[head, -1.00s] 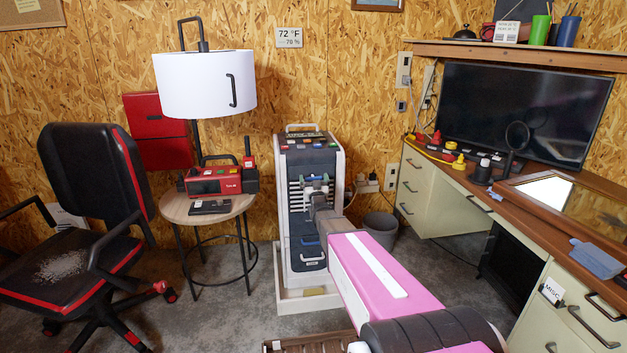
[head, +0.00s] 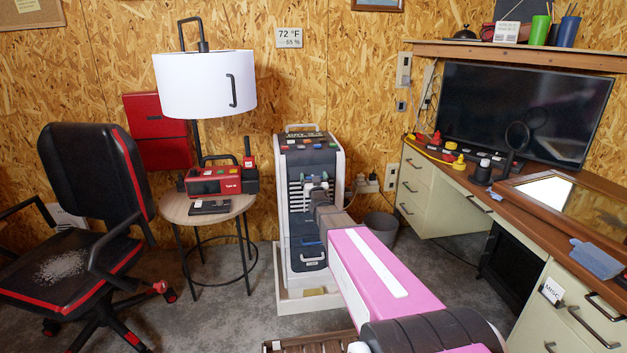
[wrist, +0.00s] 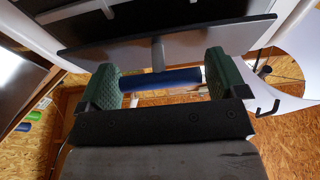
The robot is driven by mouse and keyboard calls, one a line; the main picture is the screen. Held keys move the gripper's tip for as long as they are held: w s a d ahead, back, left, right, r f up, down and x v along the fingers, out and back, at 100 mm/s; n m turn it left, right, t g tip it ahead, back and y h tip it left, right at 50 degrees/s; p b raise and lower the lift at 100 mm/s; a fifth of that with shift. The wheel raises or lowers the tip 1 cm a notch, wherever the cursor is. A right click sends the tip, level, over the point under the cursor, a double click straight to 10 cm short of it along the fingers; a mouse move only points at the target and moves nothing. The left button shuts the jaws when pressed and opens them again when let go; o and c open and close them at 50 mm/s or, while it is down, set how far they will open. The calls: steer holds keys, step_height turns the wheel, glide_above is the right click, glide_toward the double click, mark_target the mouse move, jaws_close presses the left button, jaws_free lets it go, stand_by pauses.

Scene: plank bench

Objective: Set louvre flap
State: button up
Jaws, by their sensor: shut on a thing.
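A tall white-and-dark appliance (head: 309,159) stands against the wall, with pale louvre slats on its front. In the wrist view, a dark flat flap (wrist: 205,44) spans the top, with a short pale stem holding a blue bar handle (wrist: 160,81). My gripper (wrist: 162,85) has its green pads at both ends of this blue bar and is shut on it. In the head view my gripper (head: 317,184) is at the louvre front; my wrist and arm hide part of it. The flap's exact tilt is hard to tell.
A wall display (head: 289,38) reads 72 °F and 55 %. A round side table (head: 206,208) with a red device stands left of the appliance. A grey bin (head: 381,229) and a desk (head: 470,195) are to the right. A blue lower handle (head: 311,241) is on the appliance.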

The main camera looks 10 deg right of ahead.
mark_target(312, 170)
steer(key=r+g, duration=0.1)
steer(key=s+g, duration=0.1)
steer(key=g, duration=0.1)
steer(key=shift+r+g, duration=0.3)
steer(key=shift+r, duration=0.1)
steer(key=shift+s+r+g, duration=0.1)
steer(key=shift+r+g, duration=0.3)
steer(key=shift+g, duration=0.45)
steer(key=shift+r+g, duration=0.4)
steer(key=shift+g, duration=0.45)
steer(key=r+g, duration=0.1)
steer(key=g, duration=0.2)
steer(key=shift+w+r, duration=0.2)
steer(key=shift+r, duration=0.2)
steer(key=shift+w+r+g, duration=0.15)
steer(key=shift+r+g, duration=0.3)
steer(key=shift+g, duration=0.65)
steer(key=shift+w+r+g, duration=0.15)
steer(key=shift+r+g, duration=0.3)
steer(key=shift+g, duration=0.65)
steer(key=o, duration=0.6)
steer(key=shift+s+r, duration=0.1)
